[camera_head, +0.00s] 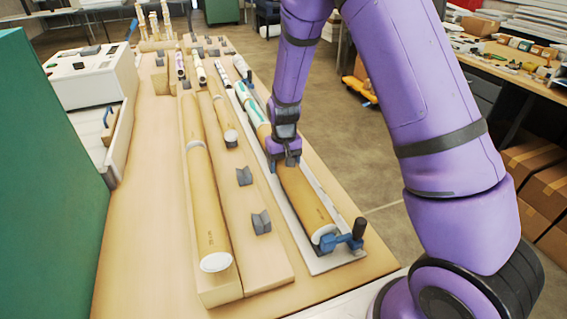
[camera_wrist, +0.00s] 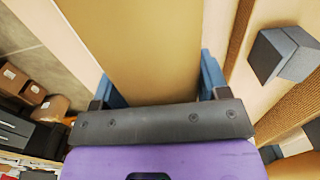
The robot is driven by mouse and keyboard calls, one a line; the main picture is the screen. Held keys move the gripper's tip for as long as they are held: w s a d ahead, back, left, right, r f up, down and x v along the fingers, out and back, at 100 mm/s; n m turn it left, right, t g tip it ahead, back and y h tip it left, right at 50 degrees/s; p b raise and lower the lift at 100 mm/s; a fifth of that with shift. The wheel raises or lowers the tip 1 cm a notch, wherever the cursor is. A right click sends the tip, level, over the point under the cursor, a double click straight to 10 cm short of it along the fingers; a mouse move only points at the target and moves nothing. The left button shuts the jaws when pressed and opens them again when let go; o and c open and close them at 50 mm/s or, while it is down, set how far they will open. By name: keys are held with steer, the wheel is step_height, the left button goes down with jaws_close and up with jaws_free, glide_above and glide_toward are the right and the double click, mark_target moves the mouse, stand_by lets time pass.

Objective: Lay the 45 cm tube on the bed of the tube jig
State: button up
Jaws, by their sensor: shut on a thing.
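The brown tube (camera_head: 303,200) with a white end cap lies lengthwise along the white bed of the tube jig (camera_head: 334,258) on the right of the bench. Its near end is beside the jig's blue clamp with a black knob (camera_head: 345,238). My gripper (camera_head: 285,160) is shut on this tube near its far part, from above. In the wrist view the tube (camera_wrist: 150,50) fills the space between the blue fingertips (camera_wrist: 158,88). I cannot tell whether the tube touches the bed or is slightly above it.
A longer brown tube (camera_head: 205,190) lies on a wooden rack to the left, with a shorter one (camera_head: 222,115) beside it. Teal-and-white wrapped tubing (camera_head: 250,105) lies beyond my gripper. A green panel (camera_head: 50,180) stands at left.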

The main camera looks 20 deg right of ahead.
steer(key=o, duration=1.1)
step_height(320, 180, up, 11)
steer(key=shift+f, duration=0.1)
